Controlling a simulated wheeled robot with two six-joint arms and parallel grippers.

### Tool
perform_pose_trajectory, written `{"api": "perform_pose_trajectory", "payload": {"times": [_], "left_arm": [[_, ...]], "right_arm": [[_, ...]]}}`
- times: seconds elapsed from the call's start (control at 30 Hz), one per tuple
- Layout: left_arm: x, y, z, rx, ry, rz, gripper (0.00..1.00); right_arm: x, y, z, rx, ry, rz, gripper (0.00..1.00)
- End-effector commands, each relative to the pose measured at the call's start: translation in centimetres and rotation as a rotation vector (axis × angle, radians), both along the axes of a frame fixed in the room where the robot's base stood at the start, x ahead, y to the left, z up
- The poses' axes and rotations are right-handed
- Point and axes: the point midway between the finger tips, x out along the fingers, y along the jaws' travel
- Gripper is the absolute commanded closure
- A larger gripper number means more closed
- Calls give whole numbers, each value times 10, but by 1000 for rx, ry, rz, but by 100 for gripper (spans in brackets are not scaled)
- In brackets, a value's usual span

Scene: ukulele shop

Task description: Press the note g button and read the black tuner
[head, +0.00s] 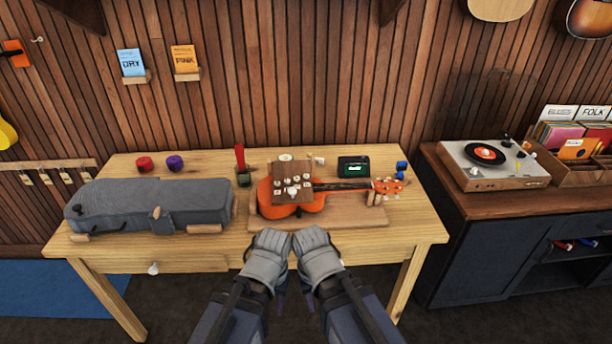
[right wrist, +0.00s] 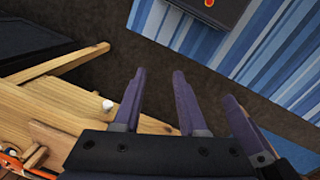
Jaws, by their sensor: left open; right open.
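The black tuner (head: 342,175) stands at the back right of the table, its small green display lit but too small to read. A brown wooden board (head: 281,170) with several pale round buttons (head: 292,191) stands by the orange ukulele (head: 312,206). The button letters are too small to tell which is note g. My left gripper (head: 281,302) and right gripper (head: 304,290) are side by side below the table's front edge, open, empty and apart from everything. The right gripper's purple fingers show spread in the right wrist view (right wrist: 160,90).
A grey instrument case (head: 150,207) lies on the table's left. Red (head: 144,164) and purple (head: 174,163) round items and a red upright item (head: 240,158) stand at the back. A blue item (head: 402,168) is right of the tuner. A turntable cabinet (head: 480,240) stands at right.

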Motion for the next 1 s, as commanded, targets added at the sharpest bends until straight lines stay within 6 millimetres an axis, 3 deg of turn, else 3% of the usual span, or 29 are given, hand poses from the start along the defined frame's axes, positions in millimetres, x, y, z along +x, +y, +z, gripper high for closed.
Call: {"api": "perform_pose_trajectory", "payload": {"times": [0.07, 0.33, 1.0], "left_arm": [[0, 0, 0, 0, 0, 0, 50], [0, 0, 0, 0, 0, 0, 50], [0, 0, 0, 0, 0, 0, 50]], "right_arm": [[0, 0, 0, 0, 0, 0, 69], [0, 0, 0, 0, 0, 0, 100], [0, 0, 0, 0, 0, 0, 100]]}}
